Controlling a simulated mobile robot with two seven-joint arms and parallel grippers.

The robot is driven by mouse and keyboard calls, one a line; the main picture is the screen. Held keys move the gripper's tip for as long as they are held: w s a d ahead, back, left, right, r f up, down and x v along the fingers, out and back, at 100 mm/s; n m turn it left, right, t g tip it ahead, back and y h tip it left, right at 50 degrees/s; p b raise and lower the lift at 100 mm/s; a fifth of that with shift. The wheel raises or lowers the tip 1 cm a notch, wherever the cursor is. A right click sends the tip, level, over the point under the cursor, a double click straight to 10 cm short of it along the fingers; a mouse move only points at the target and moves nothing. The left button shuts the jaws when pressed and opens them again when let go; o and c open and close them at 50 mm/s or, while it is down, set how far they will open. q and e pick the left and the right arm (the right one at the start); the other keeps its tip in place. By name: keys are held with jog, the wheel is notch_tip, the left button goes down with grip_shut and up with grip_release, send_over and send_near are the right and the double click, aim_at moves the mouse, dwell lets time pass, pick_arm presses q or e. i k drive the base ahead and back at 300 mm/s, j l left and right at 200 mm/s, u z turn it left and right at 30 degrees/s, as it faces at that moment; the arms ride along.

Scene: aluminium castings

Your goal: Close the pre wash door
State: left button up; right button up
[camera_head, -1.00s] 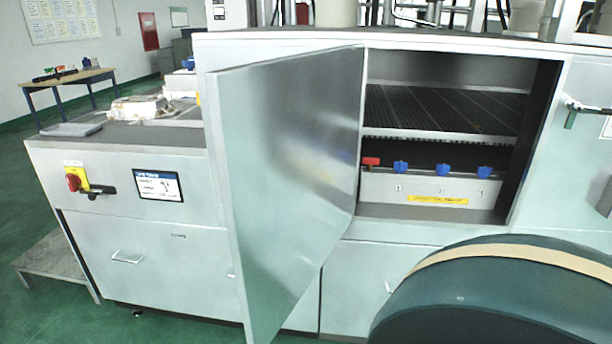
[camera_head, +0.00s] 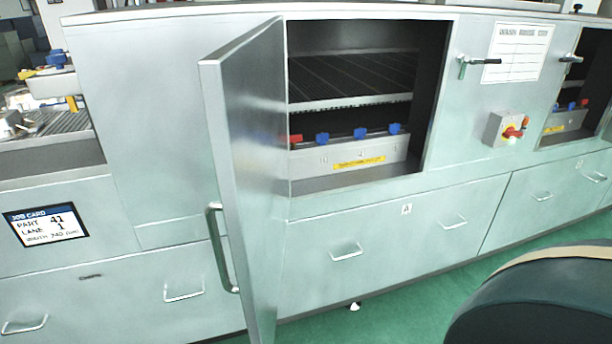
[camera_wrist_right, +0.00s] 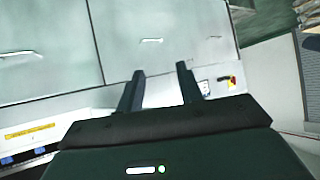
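A large grey metal door (camera_head: 250,170) stands wide open in the head view, swung out towards me from the left side of a cabinet opening. Its inner face and free edge show, and a bar handle (camera_head: 222,250) sticks out on its left, outer side. No label naming it pre wash is readable. The compartment (camera_head: 350,75) behind it is exposed. My right gripper (camera_wrist_right: 160,69) shows in the right wrist view with its two dark fingers apart and nothing between them. It touches nothing visible. My left gripper is not in view.
Inside the compartment are a mesh shelf (camera_head: 350,103) and blue and red valve knobs. To the right are a latch handle (camera_head: 478,62), a red and yellow switch (camera_head: 514,131) and a second opening. Drawers with handles line the bottom.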

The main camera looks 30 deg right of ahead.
aim_at(243, 82)
jog(key=i+j+z, duration=0.15)
jog(key=z, duration=0.3)
jog(key=i+j+z, duration=0.1)
jog(key=j+z, duration=0.15)
jog(key=z, duration=0.2)
jog(key=i+j+z, duration=0.1)
jog(key=j+z, duration=0.15)
jog(key=z, duration=0.15)
